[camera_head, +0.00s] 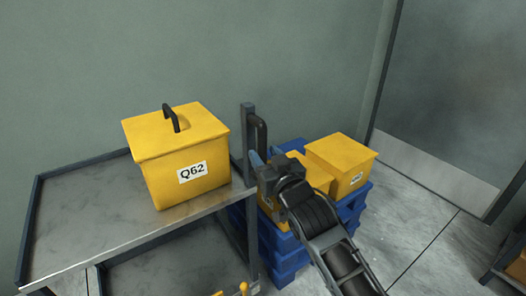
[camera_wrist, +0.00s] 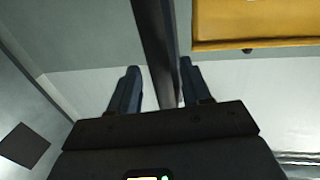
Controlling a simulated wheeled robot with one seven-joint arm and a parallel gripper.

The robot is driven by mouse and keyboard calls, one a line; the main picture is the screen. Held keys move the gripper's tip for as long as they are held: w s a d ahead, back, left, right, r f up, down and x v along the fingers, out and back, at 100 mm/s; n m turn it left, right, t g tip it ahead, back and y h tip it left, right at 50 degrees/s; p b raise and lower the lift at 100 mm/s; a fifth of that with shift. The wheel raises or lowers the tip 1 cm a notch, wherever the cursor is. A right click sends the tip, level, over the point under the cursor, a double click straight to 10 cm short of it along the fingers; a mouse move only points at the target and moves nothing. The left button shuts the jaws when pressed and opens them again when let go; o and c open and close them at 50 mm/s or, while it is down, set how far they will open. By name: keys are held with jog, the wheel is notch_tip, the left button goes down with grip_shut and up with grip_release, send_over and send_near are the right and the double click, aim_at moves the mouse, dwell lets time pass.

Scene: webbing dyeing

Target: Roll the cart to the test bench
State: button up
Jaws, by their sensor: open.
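The cart (camera_head: 85,205) is a grey metal-topped trolley with a dark frame at the left of the head view. Its dark upright handle (camera_head: 262,135) is at its right end. My gripper (camera_head: 264,156) is open at the lower part of the handle. In the wrist view my two fingers (camera_wrist: 159,66) stand apart, with a dark bar (camera_wrist: 153,35), apparently the handle, running between them. I cannot tell whether either finger touches it. A yellow lidded box (camera_head: 187,150) labelled Q62, with a black top grip, sits on the cart. I cannot identify a test bench.
Blue pallets (camera_head: 284,252) with yellow boxes (camera_head: 342,163) stand right behind the gripper, close to the cart. A grey door (camera_head: 450,90) is at the right. Open tiled floor (camera_head: 425,250) lies before it. A dark-framed stand (camera_head: 503,268) shows at the lower right edge.

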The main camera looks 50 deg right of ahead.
jog(key=shift+x, duration=1.1)
grip_shut()
